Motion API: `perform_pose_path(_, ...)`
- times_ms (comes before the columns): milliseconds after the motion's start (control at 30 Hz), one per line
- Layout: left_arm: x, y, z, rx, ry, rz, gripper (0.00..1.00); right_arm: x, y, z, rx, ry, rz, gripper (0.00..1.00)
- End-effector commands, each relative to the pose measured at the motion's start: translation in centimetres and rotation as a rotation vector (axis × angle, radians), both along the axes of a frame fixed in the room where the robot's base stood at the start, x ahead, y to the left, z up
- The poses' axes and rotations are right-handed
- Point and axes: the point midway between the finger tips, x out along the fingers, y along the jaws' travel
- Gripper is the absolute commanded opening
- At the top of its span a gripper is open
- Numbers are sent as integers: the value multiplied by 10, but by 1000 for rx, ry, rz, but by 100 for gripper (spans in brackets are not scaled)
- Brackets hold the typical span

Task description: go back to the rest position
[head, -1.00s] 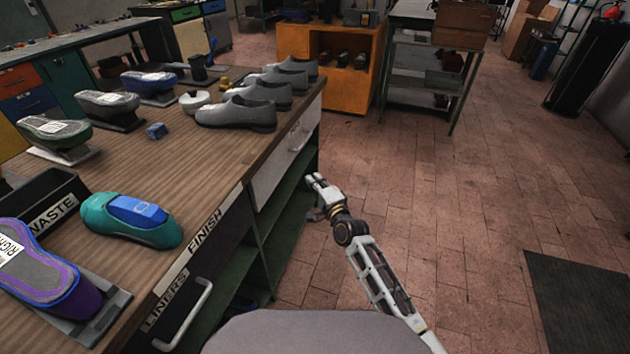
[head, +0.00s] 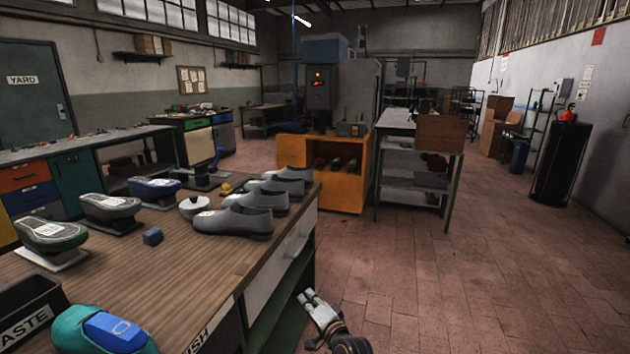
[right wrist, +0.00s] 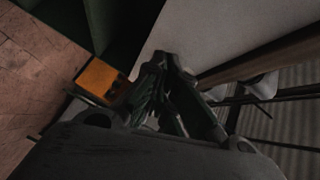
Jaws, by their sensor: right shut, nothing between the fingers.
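My right gripper (head: 311,299) is low in the head view, to the right of the wooden bench (head: 212,262) and beside its open green shelf side. It is shut and empty. In the right wrist view its dark fingers (right wrist: 168,62) are close together, near the pale front of the bench drawer. Most of my right arm is below the head view's lower edge. My left gripper does not show in either view.
An orange cabinet (head: 348,190) and a metal rack (head: 386,176) stand beyond.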

Motion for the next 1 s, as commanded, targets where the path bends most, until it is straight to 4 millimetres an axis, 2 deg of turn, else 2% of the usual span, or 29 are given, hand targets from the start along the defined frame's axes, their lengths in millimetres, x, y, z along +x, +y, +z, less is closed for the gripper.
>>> perform_pose_path(267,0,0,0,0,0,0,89,-15,6,-36,-408,-20,140,0)
perform_pose_path(467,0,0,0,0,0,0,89,-24,-9,-57,-713,-32,248,0)
perform_pose_path(567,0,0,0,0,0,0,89,-27,-25,-65,-860,-31,297,0)
perform_pose_path(700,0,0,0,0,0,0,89,-42,-56,-90,-1051,12,369,0)
perform_pose_path(833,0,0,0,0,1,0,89,-70,-96,-127,-1193,103,434,0)
perform_pose_path(1000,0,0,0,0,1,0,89,-114,-138,-172,-1272,236,476,0)
